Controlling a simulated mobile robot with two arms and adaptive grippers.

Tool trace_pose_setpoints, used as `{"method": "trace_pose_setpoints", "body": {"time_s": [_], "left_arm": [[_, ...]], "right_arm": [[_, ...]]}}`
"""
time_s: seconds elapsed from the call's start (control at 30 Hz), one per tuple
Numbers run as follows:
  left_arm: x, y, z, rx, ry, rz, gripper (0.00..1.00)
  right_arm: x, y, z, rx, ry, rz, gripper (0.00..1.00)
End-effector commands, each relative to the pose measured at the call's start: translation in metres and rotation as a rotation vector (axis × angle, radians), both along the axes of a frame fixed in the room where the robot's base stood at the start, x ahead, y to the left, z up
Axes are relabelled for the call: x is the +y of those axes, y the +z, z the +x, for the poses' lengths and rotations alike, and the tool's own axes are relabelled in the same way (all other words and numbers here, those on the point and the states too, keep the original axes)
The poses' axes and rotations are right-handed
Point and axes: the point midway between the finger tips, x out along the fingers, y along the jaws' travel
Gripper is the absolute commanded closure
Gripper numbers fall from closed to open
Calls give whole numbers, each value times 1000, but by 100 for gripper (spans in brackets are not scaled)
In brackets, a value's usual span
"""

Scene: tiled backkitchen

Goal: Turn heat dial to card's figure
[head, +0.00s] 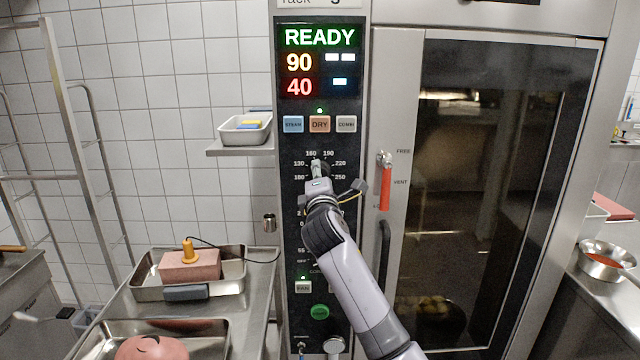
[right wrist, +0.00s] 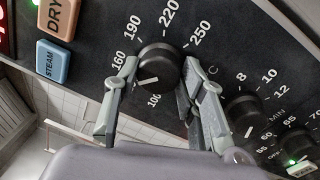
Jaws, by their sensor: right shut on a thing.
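The black heat dial (right wrist: 160,66) sits on the oven's dark control panel (head: 290,190), inside a ring of figures from 100 to 250. My right gripper (head: 319,170) is shut on the dial, with one finger on each side in the right wrist view (right wrist: 158,80). The dial's white mark points lower left there, between 160 and 100, towards the left finger, which hides the figure behind it. A pale label (head: 322,3) at the top edge of the head view is cut off; I cannot read a figure on it. My left gripper is not in view.
The display (head: 320,62) reads READY, 90 and 40. A red-handled lever (head: 385,188) is on the right. Metal trays (head: 150,292) with food stand at lower left.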

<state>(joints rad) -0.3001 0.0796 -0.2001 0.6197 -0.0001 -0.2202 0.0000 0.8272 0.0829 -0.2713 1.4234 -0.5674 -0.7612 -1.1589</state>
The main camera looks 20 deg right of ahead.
Motion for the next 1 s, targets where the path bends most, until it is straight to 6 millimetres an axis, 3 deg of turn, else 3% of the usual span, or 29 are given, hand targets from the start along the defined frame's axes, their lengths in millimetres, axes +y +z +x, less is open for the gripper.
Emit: {"method": "trace_pose_setpoints", "body": {"time_s": [1.0], "left_arm": [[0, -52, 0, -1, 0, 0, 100]], "right_arm": [[1, 5, 0, -269, 3, 908, 90]]}}
